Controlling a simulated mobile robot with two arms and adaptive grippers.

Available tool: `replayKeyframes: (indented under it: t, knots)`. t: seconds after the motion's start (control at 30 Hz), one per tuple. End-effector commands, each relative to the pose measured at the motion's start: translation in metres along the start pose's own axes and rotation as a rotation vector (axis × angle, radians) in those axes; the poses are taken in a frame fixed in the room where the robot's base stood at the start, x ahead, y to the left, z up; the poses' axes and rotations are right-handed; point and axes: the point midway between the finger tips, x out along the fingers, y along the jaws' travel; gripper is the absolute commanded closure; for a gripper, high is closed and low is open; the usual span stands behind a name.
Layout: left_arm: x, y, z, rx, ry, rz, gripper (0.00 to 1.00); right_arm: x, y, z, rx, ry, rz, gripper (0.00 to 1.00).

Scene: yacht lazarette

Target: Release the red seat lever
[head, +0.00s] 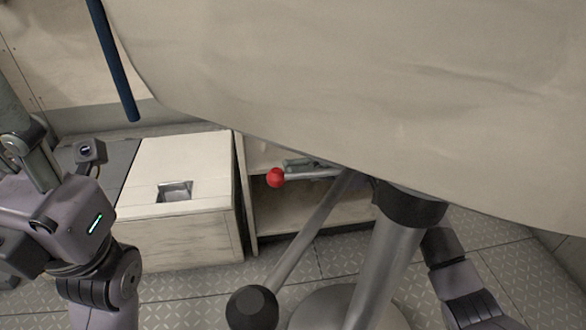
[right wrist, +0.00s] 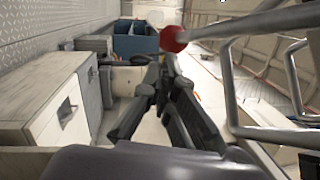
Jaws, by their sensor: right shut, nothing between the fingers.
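The red seat lever ends in a round red knob (head: 276,178) below the seat's edge, with its grey rod running right toward the seat column. In the right wrist view the knob (right wrist: 173,38) is beyond the fingertips and slightly above them. My right gripper (head: 288,164) reaches in under the seat beside the knob and rod. Its dark fingers (right wrist: 155,72) are shut and empty. I cannot tell whether they touch the lever. The seat hides much of my right arm. My left arm is at the left, its gripper out of view.
The pale seat (head: 370,90) overhangs the lever. Its metal column (head: 388,265) and a slanted rod with a black knob (head: 252,307) stand in front. A white locker (head: 180,225) is at left, an open shelf (head: 310,215) behind. A dark blue pole (head: 115,65) is at upper left.

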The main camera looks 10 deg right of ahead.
Motion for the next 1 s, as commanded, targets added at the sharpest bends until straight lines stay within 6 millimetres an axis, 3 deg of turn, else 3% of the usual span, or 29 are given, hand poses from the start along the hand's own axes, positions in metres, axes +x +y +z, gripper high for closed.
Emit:
replayKeyframes:
  t: [0.3,0.5,1.0]
  knots:
    - [0.000,0.000,0.000,0.000,0.001,0.000,0.60,-0.069,0.000,-0.001,0.001,0.006,-0.002,1.00]
    - [0.000,0.000,0.000,0.000,0.000,0.000,0.60,-0.098,-0.001,-0.001,0.000,0.005,-0.004,1.00]
    - [0.000,0.000,0.000,0.000,0.000,0.000,0.60,-0.107,0.000,-0.001,-0.001,0.004,-0.004,1.00]
